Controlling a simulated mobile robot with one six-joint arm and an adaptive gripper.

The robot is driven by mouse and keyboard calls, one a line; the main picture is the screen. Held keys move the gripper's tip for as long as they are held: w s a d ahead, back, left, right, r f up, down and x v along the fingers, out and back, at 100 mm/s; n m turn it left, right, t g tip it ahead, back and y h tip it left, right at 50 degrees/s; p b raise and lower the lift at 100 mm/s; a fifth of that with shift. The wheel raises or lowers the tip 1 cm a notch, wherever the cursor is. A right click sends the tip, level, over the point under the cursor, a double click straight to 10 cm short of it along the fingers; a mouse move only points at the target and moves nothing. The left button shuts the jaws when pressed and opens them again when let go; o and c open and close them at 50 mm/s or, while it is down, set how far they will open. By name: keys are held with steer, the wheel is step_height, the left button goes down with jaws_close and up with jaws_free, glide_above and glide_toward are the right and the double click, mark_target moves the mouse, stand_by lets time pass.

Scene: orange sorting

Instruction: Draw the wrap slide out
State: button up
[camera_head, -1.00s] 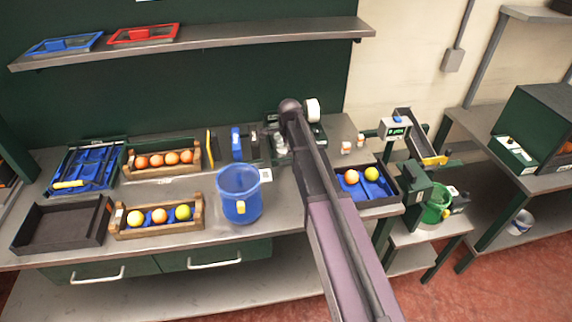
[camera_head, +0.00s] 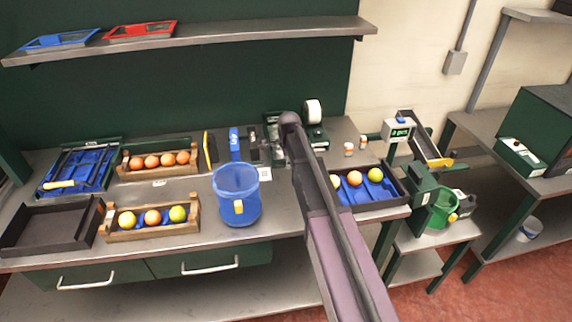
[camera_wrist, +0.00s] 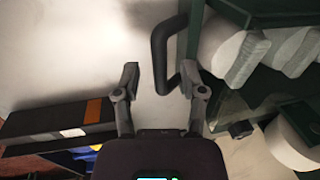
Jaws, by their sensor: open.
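The wrap station shows in the head view as a green frame (camera_head: 270,128) with a white roll (camera_head: 313,111), at the back of the bench and partly behind my arm. In the wrist view, a dark bent handle (camera_wrist: 160,45) stands out from a green frame (camera_wrist: 260,14) with white rolls (camera_wrist: 240,55). I take this handle to be the wrap slide's. My gripper (camera_wrist: 159,75) is open and empty, with the handle ahead of and between its fingertips. I cannot tell whether they touch.
A dark tray with an orange label (camera_wrist: 93,110) lies left of my gripper in the wrist view. In the head view a blue bucket (camera_head: 236,198) stands left of my arm, and a fruit tray (camera_head: 392,199) stands right of it. Wooden fruit crates (camera_head: 152,236) are farther left.

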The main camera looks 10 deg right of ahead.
steer(key=shift+f, duration=0.15)
jaws_close()
steer(key=s, duration=0.9)
steer(key=shift+s, duration=0.35)
jaws_free()
steer(key=shift+w, duration=0.1)
